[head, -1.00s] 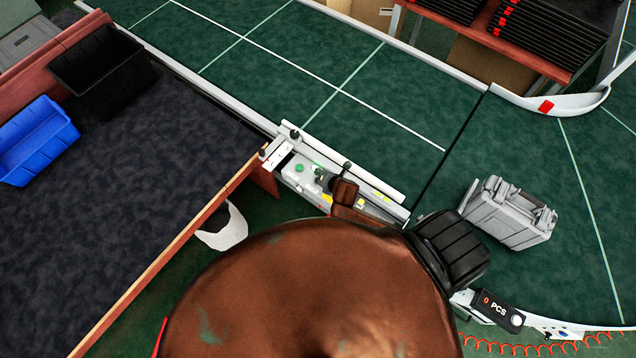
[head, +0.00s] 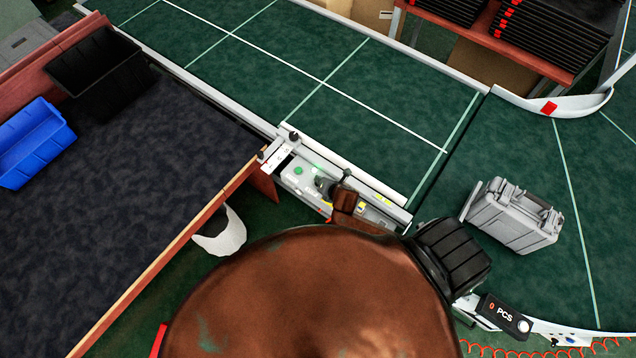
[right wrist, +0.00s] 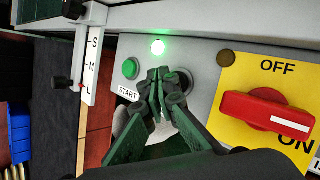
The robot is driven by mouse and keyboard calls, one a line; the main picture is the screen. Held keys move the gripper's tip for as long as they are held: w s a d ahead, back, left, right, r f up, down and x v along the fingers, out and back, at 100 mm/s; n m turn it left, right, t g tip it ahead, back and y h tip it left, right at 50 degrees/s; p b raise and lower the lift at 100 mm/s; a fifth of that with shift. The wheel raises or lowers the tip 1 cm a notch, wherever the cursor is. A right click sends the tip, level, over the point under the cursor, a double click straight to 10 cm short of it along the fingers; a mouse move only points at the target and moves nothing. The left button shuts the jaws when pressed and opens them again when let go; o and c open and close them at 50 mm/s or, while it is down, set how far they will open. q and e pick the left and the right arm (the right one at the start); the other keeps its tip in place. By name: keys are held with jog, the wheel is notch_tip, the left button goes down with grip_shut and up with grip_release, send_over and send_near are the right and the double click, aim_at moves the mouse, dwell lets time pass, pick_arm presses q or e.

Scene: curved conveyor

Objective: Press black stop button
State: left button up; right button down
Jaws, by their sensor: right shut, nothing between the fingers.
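The black stop button (right wrist: 185,80) shows as a dark round edge in the right wrist view, mostly hidden behind my right gripper's fingertips. My right gripper (right wrist: 160,82) is shut and empty, its tips over the panel beside the green START button (right wrist: 130,68). I cannot tell whether the tips touch the black button. In the head view my right gripper (head: 324,186) is a small dark shape over the control panel (head: 292,178). A green lamp (right wrist: 158,47) glows above the fingertips. My left gripper is not in view.
A red rotary switch (right wrist: 266,111) on a yellow OFF/ON plate lies right of the fingers. An S-M-L lever scale (right wrist: 92,60) lies left. A grey case (head: 512,215) sits on the green conveyor belt (head: 400,90). Blue (head: 33,145) and black (head: 98,72) bins stand on the left table.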

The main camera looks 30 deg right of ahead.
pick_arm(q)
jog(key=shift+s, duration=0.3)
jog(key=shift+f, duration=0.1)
pick_arm(e)
jog(key=shift+f, duration=0.1)
dwell(0.3)
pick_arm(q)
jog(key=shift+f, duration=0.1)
pick_arm(e)
jog(key=shift+f, duration=0.35)
pick_arm(q)
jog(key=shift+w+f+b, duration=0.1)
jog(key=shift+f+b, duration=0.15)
jog(key=shift+b, duration=0.2)
pick_arm(e)
jog(key=shift+f, duration=0.4)
dwell(0.3)
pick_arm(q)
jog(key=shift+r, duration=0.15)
pick_arm(e)
jog(key=shift+r, duration=0.15)
pick_arm(q)
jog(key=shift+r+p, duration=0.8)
jog(key=shift+p, duration=0.15)
pick_arm(e)
jog(key=shift+r, duration=0.75)
